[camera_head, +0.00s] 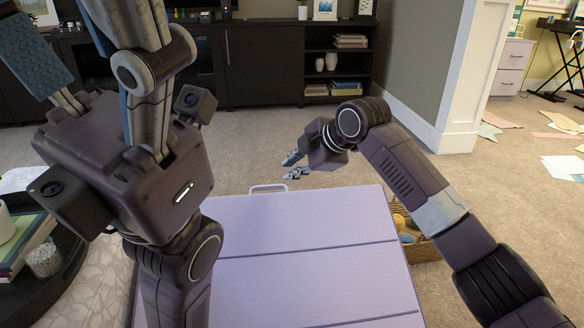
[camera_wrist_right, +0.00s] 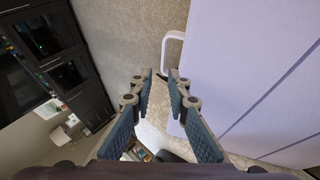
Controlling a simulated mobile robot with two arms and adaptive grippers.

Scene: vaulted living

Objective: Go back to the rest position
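My right gripper (camera_head: 297,168) is beyond the far edge of a lavender panelled surface (camera_head: 300,255), on the right side of the head view. In the right wrist view, its two blue-padded fingers (camera_wrist_right: 161,78) stand apart with nothing between them. My left gripper (camera_head: 75,60) is raised close to the head camera at the left, fingers pointing up. Its fingers are spread wide and no object shows between them. Part of the nearer finger is cut off by the top of the picture.
The lavender surface has a pale handle (camera_head: 268,188) at its far edge. A basket of colourful things (camera_head: 425,250) stands to its right. A dark round table (camera_head: 50,290) with books is at the left. A dark cabinet (camera_head: 265,65) lines the back. Open carpet lies between.

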